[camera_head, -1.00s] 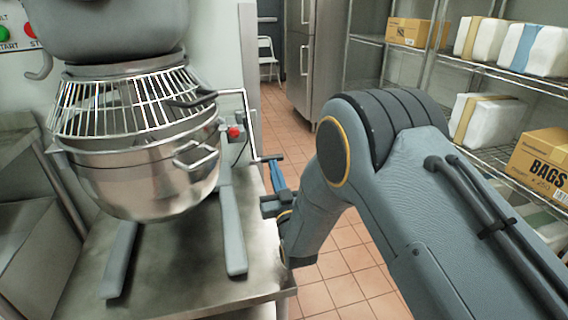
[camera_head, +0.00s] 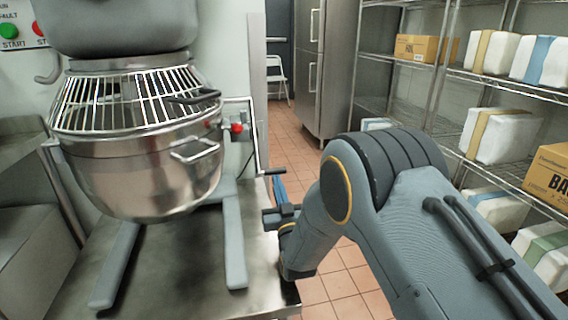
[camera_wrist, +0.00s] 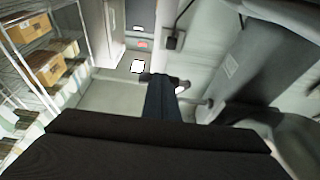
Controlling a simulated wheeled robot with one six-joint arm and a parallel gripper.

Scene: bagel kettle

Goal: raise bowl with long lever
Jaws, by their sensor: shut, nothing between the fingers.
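The steel mixer bowl (camera_head: 150,180) hangs under the mixer head, with a wire guard (camera_head: 110,103) above its rim. A long cranked lever (camera_head: 254,140) stands to the right of the bowl; it runs down to a dark grip (camera_head: 271,172) pointing right. My gripper (camera_head: 277,180) is at that grip, its blue fingers just below and right of it. Whether they touch is hard to tell. In the wrist view my blue fingers (camera_wrist: 160,88) are together, with a dark rod-like part beside their tips. Nothing shows held between them.
A red knob (camera_head: 237,127) sits between bowl and lever. The mixer's grey legs (camera_head: 235,240) rest on a steel table (camera_head: 180,270). Wire shelves with boxes (camera_head: 425,47) and wrapped packs (camera_head: 497,135) stand at the right. Tiled floor (camera_head: 345,280) lies open beyond the table.

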